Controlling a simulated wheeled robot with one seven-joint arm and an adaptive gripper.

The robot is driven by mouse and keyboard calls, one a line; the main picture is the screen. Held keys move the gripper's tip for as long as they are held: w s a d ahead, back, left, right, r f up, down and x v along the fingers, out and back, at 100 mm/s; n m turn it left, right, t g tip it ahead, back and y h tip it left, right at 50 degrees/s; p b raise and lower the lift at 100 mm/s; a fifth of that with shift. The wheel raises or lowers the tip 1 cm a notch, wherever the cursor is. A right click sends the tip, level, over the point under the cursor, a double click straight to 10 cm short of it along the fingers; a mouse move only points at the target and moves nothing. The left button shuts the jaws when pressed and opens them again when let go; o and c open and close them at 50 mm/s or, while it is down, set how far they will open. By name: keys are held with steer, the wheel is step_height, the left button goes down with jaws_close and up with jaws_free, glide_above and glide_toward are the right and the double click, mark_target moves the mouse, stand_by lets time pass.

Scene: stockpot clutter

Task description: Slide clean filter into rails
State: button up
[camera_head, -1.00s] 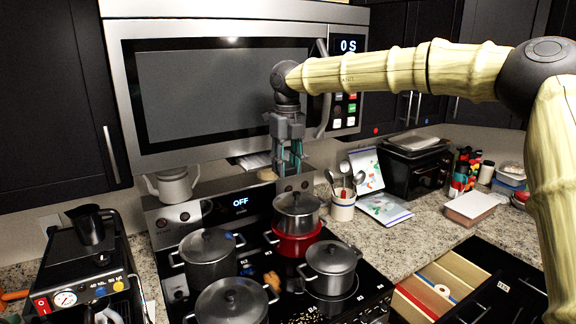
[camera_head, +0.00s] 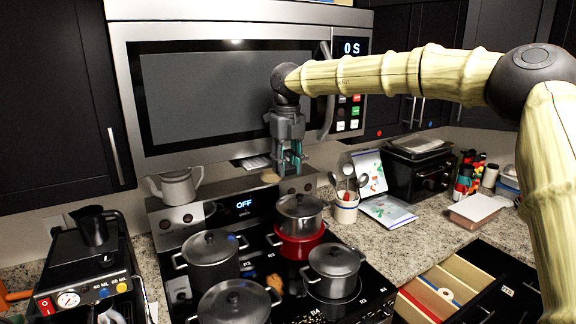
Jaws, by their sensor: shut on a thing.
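My gripper (camera_head: 291,167) points down in front of the microwave's lower edge, above the back of the stove. Its fingers are shut on the clean filter, which I can barely make out at this size. A pale flat panel (camera_head: 257,162) shows just left of the fingers, under the microwave (camera_head: 225,95); I cannot tell whether it is the held filter or a separate part. The rails are not visible from here; the microwave's underside is hidden.
Several lidded pots (camera_head: 209,250) crowd the stove below. A utensil crock (camera_head: 345,208) and a black cooker (camera_head: 415,172) are to the right. An open drawer (camera_head: 447,289) sticks out at lower right.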

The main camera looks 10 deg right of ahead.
steer(key=shift+w+a, duration=0.25)
steer(key=shift+w, duration=0.35)
stand_by(0.3)
steer(key=o, duration=1.2)
steer(key=r, duration=1.2)
steer(key=shift+s+d, duration=0.1)
steer(key=shift+s, duration=0.1)
